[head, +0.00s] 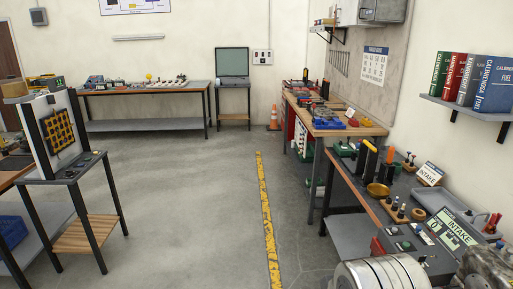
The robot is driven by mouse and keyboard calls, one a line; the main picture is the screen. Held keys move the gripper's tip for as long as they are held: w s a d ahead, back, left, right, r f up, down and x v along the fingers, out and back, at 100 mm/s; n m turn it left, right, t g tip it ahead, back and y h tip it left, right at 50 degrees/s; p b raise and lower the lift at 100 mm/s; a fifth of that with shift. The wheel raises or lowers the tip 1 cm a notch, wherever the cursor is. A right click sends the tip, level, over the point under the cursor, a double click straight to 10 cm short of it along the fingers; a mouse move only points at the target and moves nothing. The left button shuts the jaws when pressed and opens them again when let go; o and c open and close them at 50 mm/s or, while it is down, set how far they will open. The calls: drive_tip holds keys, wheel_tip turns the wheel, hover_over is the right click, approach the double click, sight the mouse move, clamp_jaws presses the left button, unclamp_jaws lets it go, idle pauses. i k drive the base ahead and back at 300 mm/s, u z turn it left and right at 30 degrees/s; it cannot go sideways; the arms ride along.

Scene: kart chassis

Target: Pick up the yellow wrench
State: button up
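I cannot make out a yellow wrench in the head view. Small tools and parts lie on the right wooden bench (372,131), too small to tell apart. The dark near-right workbench (350,178) holds a round yellow-brown dish (378,190) and upright black and orange items, none clearly a wrench. The far bench (190,89) carries small items, one of them yellow (148,76). My gripper is not in view.
A yellow floor stripe (265,215) runs along open grey floor. A stand with a yellow-black panel (58,130) is at left. An orange cone (274,117) stands by the back wall. A ribbed metal cylinder (385,273) fills the bottom right. Books (465,80) sit on a wall shelf.

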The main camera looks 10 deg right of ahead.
sight(370, 146)
drive_tip(key=u, duration=0.1)
drive_tip(key=i, duration=2.15)
drive_tip(key=z, duration=0.5)
drive_tip(key=i, duration=0.75)
drive_tip(key=z, duration=0.65)
drive_tip(key=i, duration=0.8)
drive_tip(key=z, duration=0.35)
